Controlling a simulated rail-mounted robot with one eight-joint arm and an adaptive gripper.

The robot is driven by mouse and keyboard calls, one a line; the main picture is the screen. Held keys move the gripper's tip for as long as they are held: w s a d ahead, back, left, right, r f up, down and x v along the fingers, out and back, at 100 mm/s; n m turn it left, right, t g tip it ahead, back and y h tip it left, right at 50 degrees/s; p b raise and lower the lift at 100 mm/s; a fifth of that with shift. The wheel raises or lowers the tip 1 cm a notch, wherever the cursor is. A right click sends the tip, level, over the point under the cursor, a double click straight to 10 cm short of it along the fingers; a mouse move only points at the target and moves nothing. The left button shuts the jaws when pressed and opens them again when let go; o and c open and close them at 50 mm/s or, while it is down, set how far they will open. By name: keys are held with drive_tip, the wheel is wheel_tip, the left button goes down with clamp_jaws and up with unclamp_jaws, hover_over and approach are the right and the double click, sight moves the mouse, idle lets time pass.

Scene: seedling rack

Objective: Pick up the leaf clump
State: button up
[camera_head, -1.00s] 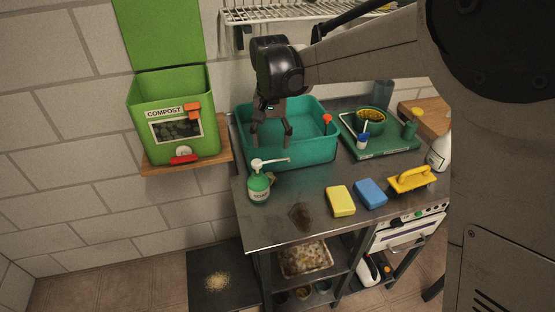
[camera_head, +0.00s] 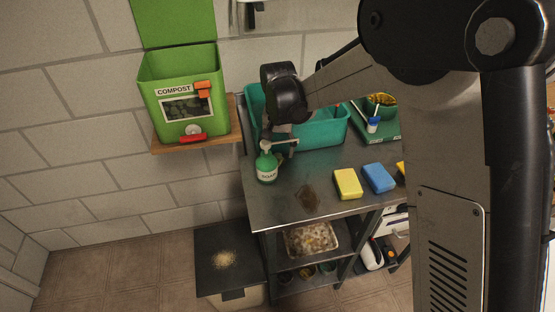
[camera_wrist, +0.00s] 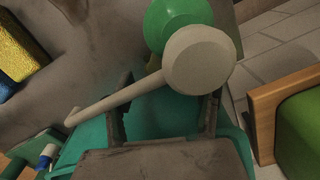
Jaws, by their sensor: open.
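I cannot make out the leaf clump for certain. A small greenish bit (camera_head: 281,160) shows beside the soap bottle, too small to identify. A dark brown patch (camera_head: 307,198) lies flat on the steel table (camera_head: 262,213). My gripper (camera_head: 281,136) hangs at the front left of the teal tub, just behind the soap pump, which partly hides it. In the wrist view my gripper (camera_wrist: 166,112) has its fingers apart. The white pump head and spout (camera_wrist: 199,58) of the green soap bottle (camera_wrist: 178,20) cross in front of it, over the teal tub.
The soap bottle (camera_head: 266,170) stands very near my gripper. The teal tub (camera_head: 325,134) is behind. A yellow sponge (camera_head: 348,183) and a blue sponge (camera_head: 378,178) lie to the right. A green compost bin (camera_head: 150,105) sits on a wall shelf at left.

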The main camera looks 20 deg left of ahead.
wheel_tip(320, 180, down, 3)
drive_tip(key=shift+a+r, duration=0.1)
drive_tip(key=shift+r, duration=0.05)
drive_tip(key=c, duration=0.8)
drive_tip(key=shift+c, duration=0.2)
drive_tip(key=shift+r, duration=0.1)
